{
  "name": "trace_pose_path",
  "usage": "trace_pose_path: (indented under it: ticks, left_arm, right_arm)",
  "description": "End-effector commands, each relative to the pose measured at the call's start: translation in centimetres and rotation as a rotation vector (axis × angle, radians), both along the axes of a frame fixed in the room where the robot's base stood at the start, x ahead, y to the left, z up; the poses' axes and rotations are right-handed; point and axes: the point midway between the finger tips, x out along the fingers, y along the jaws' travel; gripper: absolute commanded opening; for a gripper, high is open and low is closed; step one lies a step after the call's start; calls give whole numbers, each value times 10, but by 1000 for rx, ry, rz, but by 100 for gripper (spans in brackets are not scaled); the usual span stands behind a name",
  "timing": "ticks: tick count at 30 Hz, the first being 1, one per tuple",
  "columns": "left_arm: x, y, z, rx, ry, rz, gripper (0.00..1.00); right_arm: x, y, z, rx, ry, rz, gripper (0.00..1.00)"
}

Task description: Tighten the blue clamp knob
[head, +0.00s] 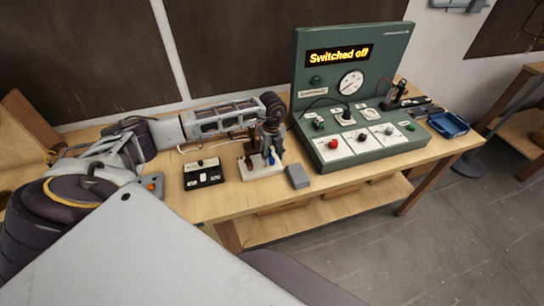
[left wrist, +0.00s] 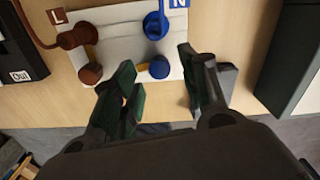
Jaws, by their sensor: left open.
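The blue clamp knob (left wrist: 159,69) shows in the left wrist view on the near edge of a white terminal block (left wrist: 118,38), below a blue post (left wrist: 155,26) with a cable and an N label. My left gripper (left wrist: 157,60) is open, and its two dark fingers lie on either side of the blue knob in the picture. I cannot tell whether either finger touches it. In the head view my left gripper (head: 268,135) is over the white block (head: 262,172) and hides part of it. My right gripper is not in view.
A brown knob (left wrist: 89,74) and brown post (left wrist: 75,37) with an L label sit left of the blue ones. A black box (head: 203,173) stands to the left, a small grey block (head: 298,176) to the right. The green panel (head: 330,100) reads "Switched off".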

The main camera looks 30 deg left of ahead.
Motion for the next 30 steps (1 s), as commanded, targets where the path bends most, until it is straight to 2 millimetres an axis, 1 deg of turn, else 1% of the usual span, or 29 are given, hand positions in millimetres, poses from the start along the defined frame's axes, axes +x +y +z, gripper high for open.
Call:
trace_pose_path:
  ticks: [3,6,17,20,27,28,30]
  left_arm:
    - [-1,0,-10,0,2,1,44]
    - [0,0,-15,0,1,1,44]
    - [0,0,-19,0,0,1,44]
    - [0,0,-19,0,0,1,33]
    - [0,0,-19,0,0,0,2]
    - [0,0,-19,0,0,0,0]
    - [0,0,-19,0,0,0,0]
  right_arm:
    - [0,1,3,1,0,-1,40]
    - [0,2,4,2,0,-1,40]
    - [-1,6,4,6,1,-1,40]
    - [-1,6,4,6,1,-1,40]
    - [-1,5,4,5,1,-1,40]
    - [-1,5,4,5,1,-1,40]
    - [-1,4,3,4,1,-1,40]
